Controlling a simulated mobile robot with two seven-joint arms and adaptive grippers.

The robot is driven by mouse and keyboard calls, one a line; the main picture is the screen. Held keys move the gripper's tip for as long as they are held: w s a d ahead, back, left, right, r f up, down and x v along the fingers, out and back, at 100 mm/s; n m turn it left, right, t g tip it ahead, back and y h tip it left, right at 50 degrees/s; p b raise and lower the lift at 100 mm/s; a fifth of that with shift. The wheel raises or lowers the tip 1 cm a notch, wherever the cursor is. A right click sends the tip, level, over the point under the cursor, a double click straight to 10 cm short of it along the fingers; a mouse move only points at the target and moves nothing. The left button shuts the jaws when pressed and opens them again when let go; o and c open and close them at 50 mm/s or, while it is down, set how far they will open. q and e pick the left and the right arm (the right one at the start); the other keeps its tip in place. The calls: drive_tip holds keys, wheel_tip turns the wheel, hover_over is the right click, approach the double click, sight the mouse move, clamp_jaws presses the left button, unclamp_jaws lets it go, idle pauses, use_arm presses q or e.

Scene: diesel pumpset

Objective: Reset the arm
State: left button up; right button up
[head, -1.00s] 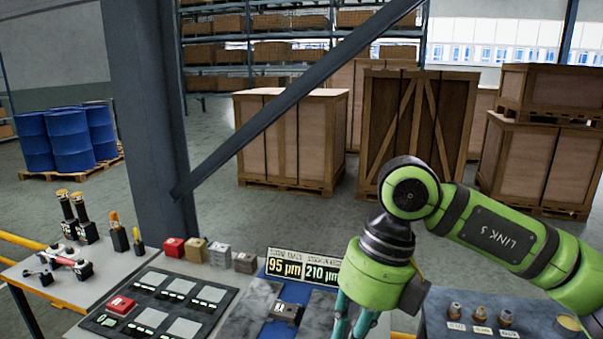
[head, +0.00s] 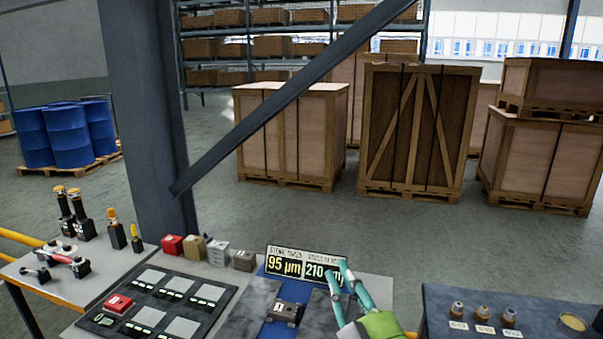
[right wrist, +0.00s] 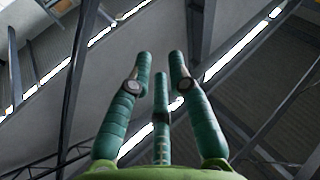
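My right gripper (head: 340,275), with green body and teal fingers, is at the bottom of the head view, right of centre. Its fingers point up, in front of the right part of the display. In the right wrist view its fingers (right wrist: 161,70) have gaps between their tips and hold nothing. They point at the roof beams. The rest of my right arm is out of the head view. My left gripper is not in view.
A bench holds a black tray (head: 150,318), a display (head: 286,262), a numbered dark block (head: 287,312) and several small blocks. A side table (head: 440,310) with small fittings is at right. A diagonal steel brace (head: 290,95) and post stand behind the bench.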

drive_tip(key=s+d+f+m+g+h, duration=0.2)
drive_tip(key=s+d+f+g, duration=0.1)
drive_tip(key=f, duration=0.5)
drive_tip(key=s+d+f+m+g+h, duration=0.1)
drive_tip(key=s+d+f+g+h, duration=0.15)
drive_tip(key=f, duration=0.45)
drive_tip(key=s+d+f+m+g+h, duration=0.2)
drive_tip(key=s+d+f+g, duration=0.15)
drive_tip(key=f, duration=0.45)
drive_tip(key=s+d+f+g, duration=0.2)
drive_tip(key=s+f+g, duration=0.25)
drive_tip(key=s, duration=0.45)
drive_tip(key=s+d+f+g, duration=0.2)
drive_tip(key=s+f+g, duration=0.2)
drive_tip(key=s+f, duration=0.3)
drive_tip(key=s+f+b, duration=0.3)
drive_tip(key=f+b, duration=0.3)
drive_tip(key=f, duration=2.3)
use_arm(q)
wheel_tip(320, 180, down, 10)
drive_tip(key=b, duration=0.4)
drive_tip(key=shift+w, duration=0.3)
use_arm(e)
drive_tip(key=s+d+f+g, duration=0.1)
drive_tip(key=s+d+f, duration=0.1)
drive_tip(key=s+f, duration=1.3)
wheel_tip(320, 180, down, 2)
drive_tip(key=shift+s+d+f+g+h, duration=0.1)
drive_tip(key=shift+s+d+g+h, duration=0.1)
drive_tip(key=shift+g+h, duration=0.2)
